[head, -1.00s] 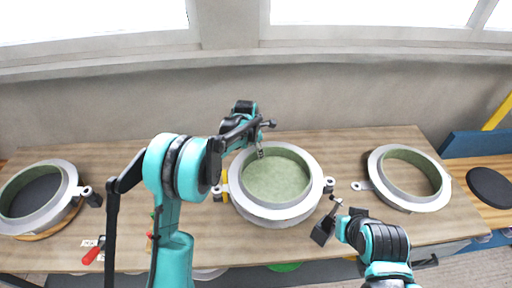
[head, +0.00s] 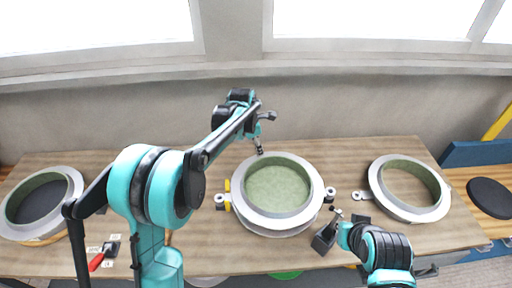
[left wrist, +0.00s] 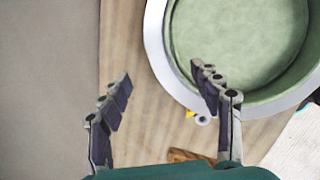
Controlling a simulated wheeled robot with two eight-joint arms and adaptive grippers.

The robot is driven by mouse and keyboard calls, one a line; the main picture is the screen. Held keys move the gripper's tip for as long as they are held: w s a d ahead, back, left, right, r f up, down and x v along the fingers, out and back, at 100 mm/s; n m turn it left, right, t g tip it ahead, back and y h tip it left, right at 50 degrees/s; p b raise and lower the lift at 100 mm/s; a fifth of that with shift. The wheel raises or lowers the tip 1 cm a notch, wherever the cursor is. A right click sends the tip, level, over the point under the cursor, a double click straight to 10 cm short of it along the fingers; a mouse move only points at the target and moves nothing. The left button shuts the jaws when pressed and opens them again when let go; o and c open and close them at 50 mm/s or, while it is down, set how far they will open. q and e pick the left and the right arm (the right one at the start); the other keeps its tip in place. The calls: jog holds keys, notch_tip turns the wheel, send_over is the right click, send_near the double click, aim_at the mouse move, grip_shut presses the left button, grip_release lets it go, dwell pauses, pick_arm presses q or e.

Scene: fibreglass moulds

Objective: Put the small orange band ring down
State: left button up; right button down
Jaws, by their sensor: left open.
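I cannot make out a separate small orange band ring. An orange-brown edge (head: 45,241) shows under the left mould (head: 72,205). In the left wrist view an orange-brown piece (left wrist: 183,155) lies on the table, partly hidden by my gripper. My left gripper (head: 260,151) is above the table by the back rim of the middle mould (head: 312,212).
A third round mould (head: 376,183) stands at the right. A red-handled tool (head: 97,261) and white labels lie at the front left. A wall closes the back of the table (head: 130,165). Bare wood lies left of the middle mould.

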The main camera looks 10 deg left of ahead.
pick_arm(q)
jog(key=s+a+r+m+t, duration=0.1)
jog(key=s+a+r+m, duration=0.1)
jog(key=s+r+m, duration=0.5)
jog(key=s+a+r+m+t, duration=0.1)
jog(key=s+a+r+m, duration=0.2)
jog(key=s, duration=0.6)
jog(key=s+a+f+m+t, duration=0.1)
jog(key=s+f+m, duration=0.1)
jog(key=s+m, duration=0.5)
jog(key=s+a+f+m+t+y, duration=0.1)
jog(key=s+a+f+m, duration=0.1)
jog(key=s+m, duration=0.5)
jog(key=shift+s+f, duration=0.6)
jog(key=shift+s, duration=0.45)
notch_tip(320, 180, down, 7)
jog(key=b, duration=0.7)
jog(key=shift+f, duration=0.2)
